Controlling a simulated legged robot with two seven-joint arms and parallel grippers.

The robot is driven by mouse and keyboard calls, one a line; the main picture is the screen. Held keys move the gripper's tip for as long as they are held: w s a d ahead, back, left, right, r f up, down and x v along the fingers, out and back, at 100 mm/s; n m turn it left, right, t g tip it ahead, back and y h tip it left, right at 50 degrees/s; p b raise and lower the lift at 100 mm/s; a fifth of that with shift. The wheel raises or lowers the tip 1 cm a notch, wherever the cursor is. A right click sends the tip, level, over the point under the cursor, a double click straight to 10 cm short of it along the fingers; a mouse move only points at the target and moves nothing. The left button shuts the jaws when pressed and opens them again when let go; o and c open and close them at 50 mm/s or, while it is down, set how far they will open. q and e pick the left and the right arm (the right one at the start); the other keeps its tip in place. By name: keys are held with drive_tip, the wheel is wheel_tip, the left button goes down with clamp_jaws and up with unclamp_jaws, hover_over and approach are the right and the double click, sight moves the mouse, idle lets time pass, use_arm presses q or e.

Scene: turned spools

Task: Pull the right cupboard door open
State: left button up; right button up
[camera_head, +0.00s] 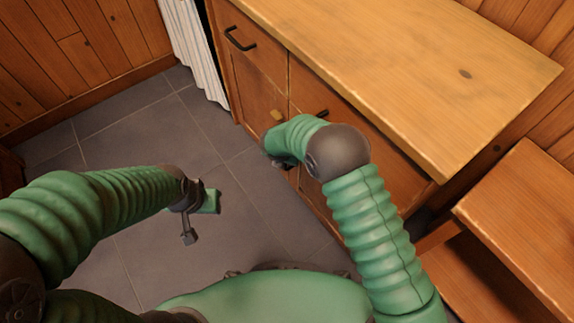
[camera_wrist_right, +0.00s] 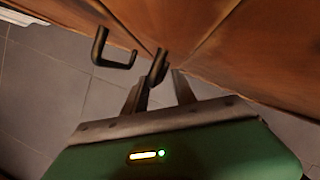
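The wooden cupboard (camera_head: 262,84) stands at the upper right in the head view. Its right door is mostly hidden behind my right arm, and how far it stands open cannot be made out. My right gripper (camera_head: 282,162) is low at the cupboard's front, its fingers mostly hidden in the head view. In the right wrist view its two fingers (camera_wrist_right: 162,80) are apart, close to the wooden front. A dark upright handle (camera_wrist_right: 158,66) shows at the left fingertip; contact is unclear. Another black handle (camera_wrist_right: 113,52) is further left. My left gripper (camera_head: 190,222) hangs over the floor, away from the cupboard.
The cupboard top (camera_head: 420,65) is bare. Wooden steps (camera_head: 520,215) stand at right, a white curtain (camera_head: 193,45) behind. Grey tiled floor (camera_head: 115,165) is clear.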

drive_tip(key=shift+x, duration=0.95)
drive_tip(key=shift+a+f+b, duration=0.2)
drive_tip(key=shift+f+b, duration=0.05)
drive_tip(key=shift+b, duration=0.05)
drive_tip(key=shift+w+a, duration=0.15)
drive_tip(key=shift+a, duration=0.1)
drive_tip(key=shift+d, duration=0.25)
drive_tip(key=c, duration=0.4)
drive_tip(key=shift+a, duration=0.1)
clamp_jaws()
